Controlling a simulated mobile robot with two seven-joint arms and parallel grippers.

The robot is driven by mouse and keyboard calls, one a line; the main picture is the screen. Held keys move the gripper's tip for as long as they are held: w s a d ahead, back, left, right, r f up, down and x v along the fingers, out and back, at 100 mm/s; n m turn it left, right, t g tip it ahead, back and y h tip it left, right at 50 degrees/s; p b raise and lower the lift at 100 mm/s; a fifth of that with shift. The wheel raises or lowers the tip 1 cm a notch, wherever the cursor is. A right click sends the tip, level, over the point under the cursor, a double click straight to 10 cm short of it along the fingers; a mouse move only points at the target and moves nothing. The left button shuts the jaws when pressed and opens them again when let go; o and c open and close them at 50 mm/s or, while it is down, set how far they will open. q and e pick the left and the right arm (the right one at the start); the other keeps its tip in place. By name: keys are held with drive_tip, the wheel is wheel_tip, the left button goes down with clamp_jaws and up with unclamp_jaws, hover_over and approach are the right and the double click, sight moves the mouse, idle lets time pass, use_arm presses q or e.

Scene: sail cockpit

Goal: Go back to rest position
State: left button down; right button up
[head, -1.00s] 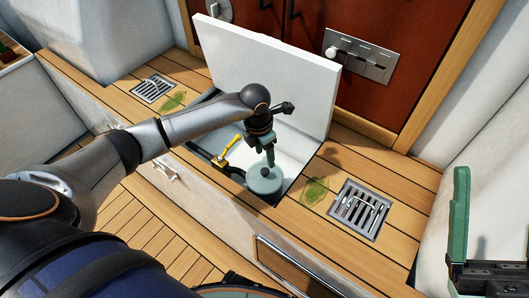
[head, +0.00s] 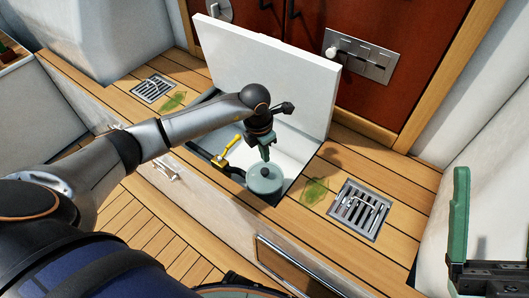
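My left gripper (head: 264,153) hangs at the end of the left arm over the open locker in the bench, just above a round grey-green lidded item (head: 265,180) with a small dark knob. A little space seems to show between fingertips and knob. Its fingers overlap from this angle, so their opening cannot be judged. My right gripper (head: 459,222) shows only partly at the right edge, with one green finger upright; its other finger is out of frame.
The white locker lid (head: 265,75) stands raised behind the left gripper. A yellow-handled valve (head: 226,153) sits inside the locker, left of the gripper. Metal drain grates (head: 360,210) and green leafy bits (head: 314,192) lie on the wooden bench (head: 400,175).

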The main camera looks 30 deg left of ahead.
sight(265, 170)
use_arm(q)
drive_tip(key=shift+f, duration=0.2)
idle(0.3)
drive_tip(key=shift+f+b, duration=2.15)
drive_tip(key=shift+f, duration=0.45)
wheel_tip(265, 170, up, 7)
drive_tip(key=p, duration=0.6)
idle(0.4)
